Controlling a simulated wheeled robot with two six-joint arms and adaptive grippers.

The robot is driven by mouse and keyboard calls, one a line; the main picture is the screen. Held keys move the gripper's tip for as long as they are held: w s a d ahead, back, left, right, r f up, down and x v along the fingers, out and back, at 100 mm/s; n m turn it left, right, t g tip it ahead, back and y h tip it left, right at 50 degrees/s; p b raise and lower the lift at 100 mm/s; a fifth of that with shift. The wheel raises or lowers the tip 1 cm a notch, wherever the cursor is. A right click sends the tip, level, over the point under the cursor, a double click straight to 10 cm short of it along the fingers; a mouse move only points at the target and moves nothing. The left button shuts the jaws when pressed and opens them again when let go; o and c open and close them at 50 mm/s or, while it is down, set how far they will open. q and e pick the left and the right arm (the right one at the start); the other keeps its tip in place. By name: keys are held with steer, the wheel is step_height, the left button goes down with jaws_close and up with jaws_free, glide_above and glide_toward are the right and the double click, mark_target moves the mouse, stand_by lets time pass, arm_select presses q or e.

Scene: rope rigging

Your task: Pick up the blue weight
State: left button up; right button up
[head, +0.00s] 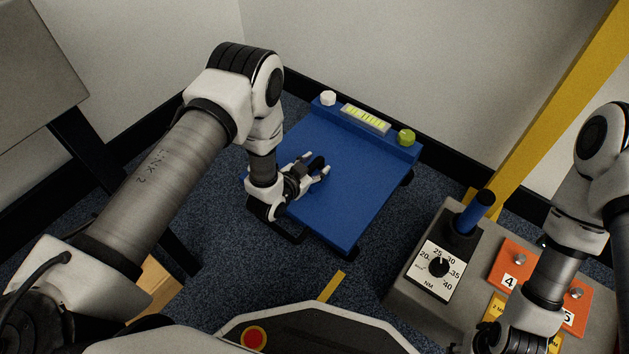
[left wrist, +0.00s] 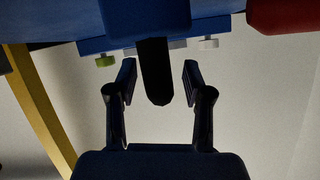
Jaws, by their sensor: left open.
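In the left wrist view, a dark blue block (left wrist: 146,14) at the top edge has a black tapered piece (left wrist: 155,75) reaching down between my fingers. It looks like the blue weight with its handle, cut off by the picture edge. In the head view I cannot tell a blue weight apart from the blue platform (head: 350,215). My left gripper (head: 319,167), also in the left wrist view (left wrist: 160,80), is open over the platform, with its fingers either side of the black piece and not closed on it. My right gripper is hardly visible at the bottom right; its fingertips are unclear.
The platform carries a lit display (head: 366,119), a white knob (head: 328,98) and a green knob (head: 406,137). A red object (left wrist: 284,15) shows beside the block.

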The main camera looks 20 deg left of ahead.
arm_select(q)
steer(key=shift+r, duration=0.1)
jaws_close()
steer(key=shift+w+r, duration=0.1)
steer(key=shift+r+p, duration=0.1)
steer(key=shift+p, duration=0.2)
